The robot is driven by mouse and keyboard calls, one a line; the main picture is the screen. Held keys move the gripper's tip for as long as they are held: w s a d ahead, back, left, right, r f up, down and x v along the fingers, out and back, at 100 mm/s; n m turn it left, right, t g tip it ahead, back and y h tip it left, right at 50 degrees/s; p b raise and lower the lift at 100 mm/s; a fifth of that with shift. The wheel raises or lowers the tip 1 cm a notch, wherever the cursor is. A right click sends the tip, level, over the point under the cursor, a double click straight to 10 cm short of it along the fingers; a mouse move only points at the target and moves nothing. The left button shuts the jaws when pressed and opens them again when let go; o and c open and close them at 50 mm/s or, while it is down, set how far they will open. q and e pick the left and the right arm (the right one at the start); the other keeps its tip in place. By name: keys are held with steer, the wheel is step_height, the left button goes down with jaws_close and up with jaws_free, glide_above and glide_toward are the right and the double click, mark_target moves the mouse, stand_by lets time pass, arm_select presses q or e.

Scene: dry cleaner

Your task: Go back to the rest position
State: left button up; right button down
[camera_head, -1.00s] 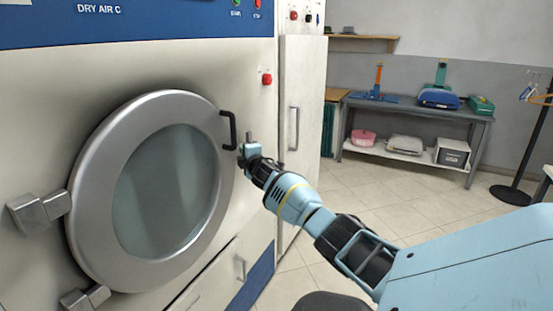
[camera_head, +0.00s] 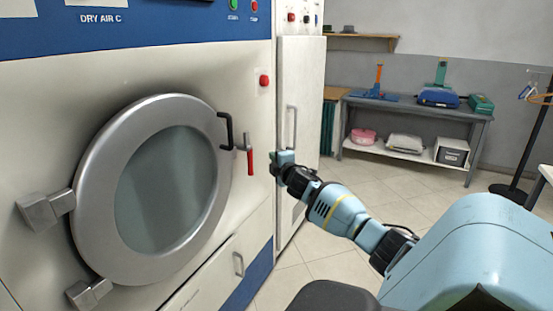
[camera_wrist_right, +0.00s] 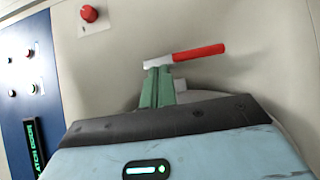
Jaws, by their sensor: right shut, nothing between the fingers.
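My right gripper (camera_head: 276,160) is at the end of the light blue arm that comes in from the right. It is shut and empty, a little right of the machine's red-handled lever (camera_head: 249,160). In the right wrist view the green fingers (camera_wrist_right: 157,88) are together, with the red lever handle (camera_wrist_right: 198,53) just beyond them. The large round door (camera_head: 84,215) with its dark handle (camera_head: 226,130) is closed on the machine front. My left gripper is not in view.
A red button (camera_head: 264,80) sits on the machine above the lever. A tall white cabinet (camera_head: 302,90) stands right of the machine. A grey table (camera_head: 420,107) with several items is at the back, and a black stand (camera_head: 520,160) is at the right. Tiled floor between is open.

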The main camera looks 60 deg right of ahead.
steer(key=shift+s+r, duration=0.1)
steer(key=shift+s, duration=0.3)
steer(key=s+a+f+m+g+y+p, duration=0.15)
steer(key=s+a+f+y, duration=0.4)
steer(key=a+f, duration=0.9)
steer(key=s+a+f+m+g+y, duration=0.1)
steer(key=s+a+f+g+y, duration=0.1)
steer(key=s+a+f, duration=0.9)
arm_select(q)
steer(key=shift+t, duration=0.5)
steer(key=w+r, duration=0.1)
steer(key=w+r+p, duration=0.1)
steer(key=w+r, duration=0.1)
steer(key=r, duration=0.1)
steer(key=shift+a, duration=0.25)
arm_select(e)
steer(key=s+a+f+m+g+y, duration=0.1)
steer(key=s+a+f+m+y, duration=0.1)
steer(key=s+a, duration=0.9)
steer(key=s+a+f+m+g+y, duration=0.1)
steer(key=s+a+f+m, duration=0.4)
steer(key=s+a, duration=0.6)
steer(key=a+f+g, duration=0.1)
steer(key=a, duration=0.3)
steer(key=shift+s+a+y, duration=0.2)
steer(key=shift+y, duration=0.15)
